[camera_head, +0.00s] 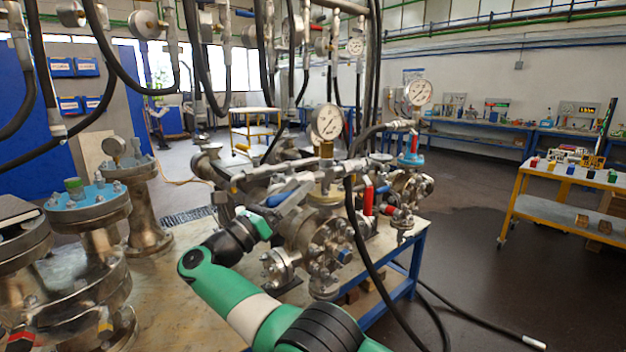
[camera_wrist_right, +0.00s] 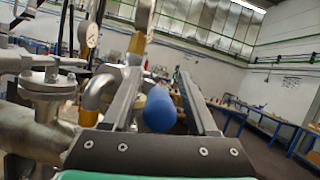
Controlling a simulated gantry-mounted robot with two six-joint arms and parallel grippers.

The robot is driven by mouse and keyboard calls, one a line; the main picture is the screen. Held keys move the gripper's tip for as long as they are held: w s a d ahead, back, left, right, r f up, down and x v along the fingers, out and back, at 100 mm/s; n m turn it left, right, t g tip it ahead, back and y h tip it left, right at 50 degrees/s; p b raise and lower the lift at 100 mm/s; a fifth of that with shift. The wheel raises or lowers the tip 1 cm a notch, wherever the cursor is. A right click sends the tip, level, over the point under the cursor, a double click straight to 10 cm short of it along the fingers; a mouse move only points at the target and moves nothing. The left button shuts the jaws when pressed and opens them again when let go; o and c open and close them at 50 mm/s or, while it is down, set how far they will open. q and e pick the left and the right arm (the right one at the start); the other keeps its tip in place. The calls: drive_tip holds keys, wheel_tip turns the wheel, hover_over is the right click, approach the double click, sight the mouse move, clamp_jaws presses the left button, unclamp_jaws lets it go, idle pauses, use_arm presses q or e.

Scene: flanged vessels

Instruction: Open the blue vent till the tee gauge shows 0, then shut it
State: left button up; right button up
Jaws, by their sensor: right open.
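The blue vent handle (camera_head: 275,201) shows in the head view beside the pipework in front of the tee. In the right wrist view the blue handle (camera_wrist_right: 160,108) lies between the two fingers of my right gripper (camera_wrist_right: 157,78), with gaps visible beside it. My left gripper is not in view.
A second gauge (camera_head: 419,92) stands to the right. A red handle (camera_head: 367,196) and flanged pipework sit close right of my gripper. Black hoses hang around the assembly. Steel vessels (camera_head: 92,225) stand at left; a yellow cart (camera_head: 560,205) is at far right.

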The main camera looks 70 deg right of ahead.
drive_tip(key=shift+s+d+r, duration=0.1)
drive_tip(key=shift+d, duration=0.1)
drive_tip(key=shift+a, duration=0.15)
drive_tip(key=shift+c, duration=0.5)
clamp_jaws()
drive_tip(key=shift+r, duration=0.1)
drive_tip(key=shift+r, duration=0.2)
idle(0.4)
